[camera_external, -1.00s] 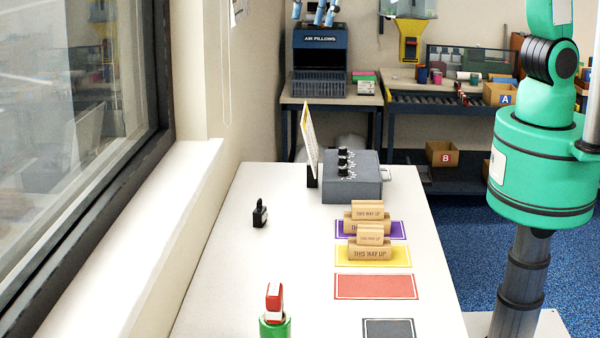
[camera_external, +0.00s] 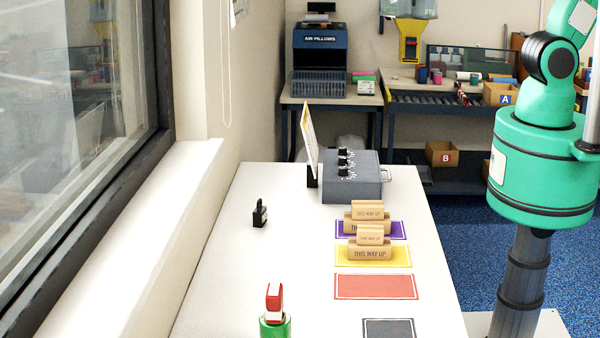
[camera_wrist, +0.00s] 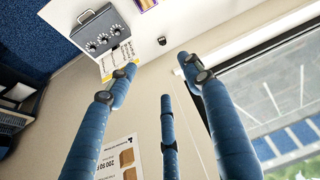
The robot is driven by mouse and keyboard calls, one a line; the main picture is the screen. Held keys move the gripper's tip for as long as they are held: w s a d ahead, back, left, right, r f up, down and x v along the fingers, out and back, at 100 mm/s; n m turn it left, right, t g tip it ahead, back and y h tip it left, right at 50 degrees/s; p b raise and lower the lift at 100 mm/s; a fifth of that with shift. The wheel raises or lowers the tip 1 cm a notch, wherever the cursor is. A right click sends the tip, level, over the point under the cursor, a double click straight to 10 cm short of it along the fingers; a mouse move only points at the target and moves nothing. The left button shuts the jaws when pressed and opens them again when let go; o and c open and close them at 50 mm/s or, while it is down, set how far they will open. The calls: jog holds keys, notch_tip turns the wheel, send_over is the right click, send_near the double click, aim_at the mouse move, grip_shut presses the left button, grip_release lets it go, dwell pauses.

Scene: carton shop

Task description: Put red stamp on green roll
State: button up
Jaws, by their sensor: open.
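The red stamp (camera_external: 274,299) stands upright on top of the green roll (camera_external: 275,328) at the near left of the white table in the external view. The roll is cut off by the lower edge of the picture. My gripper is outside the external view. In the wrist view my gripper (camera_wrist: 150,85) has its blue fingers spread apart with nothing between them. It is away from the stamp, and neither stamp nor roll shows in the wrist view.
A black stamp (camera_external: 260,213) stands at the table's left. Wooden stamps (camera_external: 370,243) stand on the purple and yellow mats. The red mat (camera_external: 375,287) and grey mat (camera_external: 389,329) look empty. A grey box with knobs (camera_external: 352,180) is at the back. A window is at left.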

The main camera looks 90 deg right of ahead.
jog(key=s+d+f+m, duration=0.1)
jog(key=s+d+f, duration=0.1)
jog(key=s, duration=0.3)
jog(key=s+d+f+m, duration=0.1)
jog(key=s+d+m, duration=0.1)
jog(key=s, duration=0.3)
jog(key=shift+s+d+f+t+h, duration=0.4)
jog(key=shift+d, duration=0.3)
notch_tip(320, 180, down, 15)
jog(key=b, duration=1.5)
